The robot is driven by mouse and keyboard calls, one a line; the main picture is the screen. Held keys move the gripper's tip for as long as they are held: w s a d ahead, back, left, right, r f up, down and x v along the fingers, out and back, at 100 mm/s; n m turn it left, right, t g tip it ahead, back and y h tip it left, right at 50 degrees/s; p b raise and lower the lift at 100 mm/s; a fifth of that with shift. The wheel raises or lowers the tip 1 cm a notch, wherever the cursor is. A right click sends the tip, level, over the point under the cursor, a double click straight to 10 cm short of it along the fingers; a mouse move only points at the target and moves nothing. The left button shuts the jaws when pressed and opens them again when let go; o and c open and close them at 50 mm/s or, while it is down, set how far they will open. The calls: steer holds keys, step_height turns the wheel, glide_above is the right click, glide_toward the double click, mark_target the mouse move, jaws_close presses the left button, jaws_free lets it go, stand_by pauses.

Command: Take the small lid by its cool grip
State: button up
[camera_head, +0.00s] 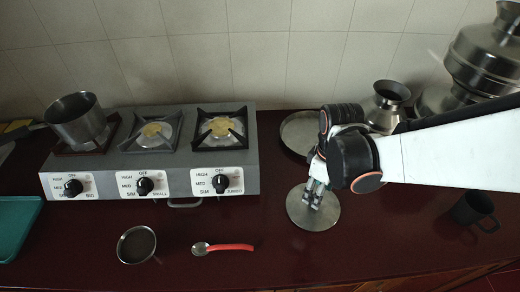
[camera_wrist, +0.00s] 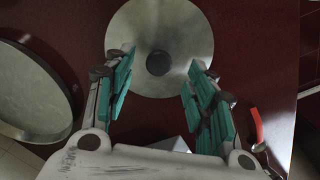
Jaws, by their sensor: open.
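The small lid (camera_head: 328,217) is a flat, round metal disc lying on the dark red counter, right of the stove. In the wrist view the lid (camera_wrist: 190,25) shows from above, with a dark round knob (camera_wrist: 158,63) at its middle. My gripper (camera_head: 314,194) is above the lid and points down at it. In the wrist view my gripper (camera_wrist: 158,75) is open, with its teal-padded fingers on either side of the knob and nothing between them. I cannot tell how high the fingertips are above the knob. In the head view the gripper hides the knob.
A grey stove (camera_head: 185,166) holds a metal pot (camera_head: 77,122) on its left burner. A round metal tray (camera_head: 297,127) lies behind the lid. A red-handled spoon (camera_head: 230,247) and a small bowl (camera_head: 137,261) lie front left. A dark mug (camera_head: 474,208) stands right; metal vessels (camera_head: 386,110) stand behind.

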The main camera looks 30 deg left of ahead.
step_height(320, 180, down, 5)
steer(key=b, duration=0.3)
steer(key=shift+s+a, duration=0.15)
steer(key=shift+r, duration=0.1)
steer(key=c, duration=1.2)
